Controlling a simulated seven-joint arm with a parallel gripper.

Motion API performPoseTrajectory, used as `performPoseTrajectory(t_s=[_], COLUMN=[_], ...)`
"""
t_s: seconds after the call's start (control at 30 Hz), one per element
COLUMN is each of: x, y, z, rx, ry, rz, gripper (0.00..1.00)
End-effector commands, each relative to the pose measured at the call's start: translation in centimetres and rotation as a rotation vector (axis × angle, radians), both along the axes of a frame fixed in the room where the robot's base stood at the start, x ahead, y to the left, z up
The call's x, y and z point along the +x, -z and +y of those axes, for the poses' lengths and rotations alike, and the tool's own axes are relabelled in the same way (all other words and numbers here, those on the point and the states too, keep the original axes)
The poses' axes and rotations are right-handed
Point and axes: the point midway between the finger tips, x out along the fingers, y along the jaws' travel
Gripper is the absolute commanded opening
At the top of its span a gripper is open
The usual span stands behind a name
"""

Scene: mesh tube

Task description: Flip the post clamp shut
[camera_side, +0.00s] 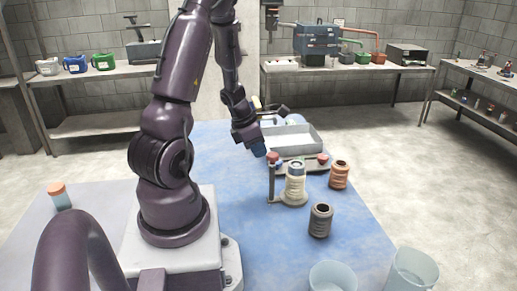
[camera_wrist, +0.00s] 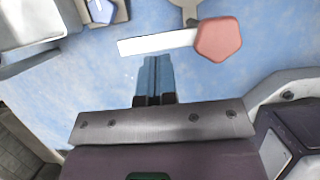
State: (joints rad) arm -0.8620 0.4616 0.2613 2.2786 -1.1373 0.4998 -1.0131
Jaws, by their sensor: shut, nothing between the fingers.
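The post clamp (camera_side: 271,184) stands on the blue mat, with a thin upright post and a red knob (camera_side: 273,156) at its top. In the wrist view a red, many-sided knob (camera_wrist: 218,39) sits at the right end of a flat white bar (camera_wrist: 157,43); I cannot tell whether this bar is the clamp's flap. A ribbed cream tube (camera_side: 295,187) with a dark top stands beside the post. My gripper (camera_side: 259,150) is shut and empty, just left of and above the red knob. Its blue fingertips (camera_wrist: 154,68) are close to the bar in the wrist view.
A second red knob (camera_side: 323,158) is to the right. A grey tray (camera_side: 309,138) lies behind. An orange ribbed spool (camera_side: 339,175), a dark ribbed spool (camera_side: 320,220) and two clear beakers (camera_side: 333,278) (camera_side: 411,271) stand right and front.

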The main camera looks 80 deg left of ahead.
Motion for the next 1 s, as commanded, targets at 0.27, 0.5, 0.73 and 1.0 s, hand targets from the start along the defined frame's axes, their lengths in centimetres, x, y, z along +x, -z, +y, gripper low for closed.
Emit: performPoseTrajectory(t_s=[0.27,0.5,0.73,1.0], x=[0.09,0.28,0.47,0.74], y=[-0.01,0.00,-0.03,-0.01], z=[0.07,0.19,0.29,0.39], rx=[0.000,0.000,0.001,0.000], ry=[0.021,0.065,0.101,0.156], rz=[0.000,0.000,0.000,0.000], gripper=[0.00,0.00,0.00,0.00])
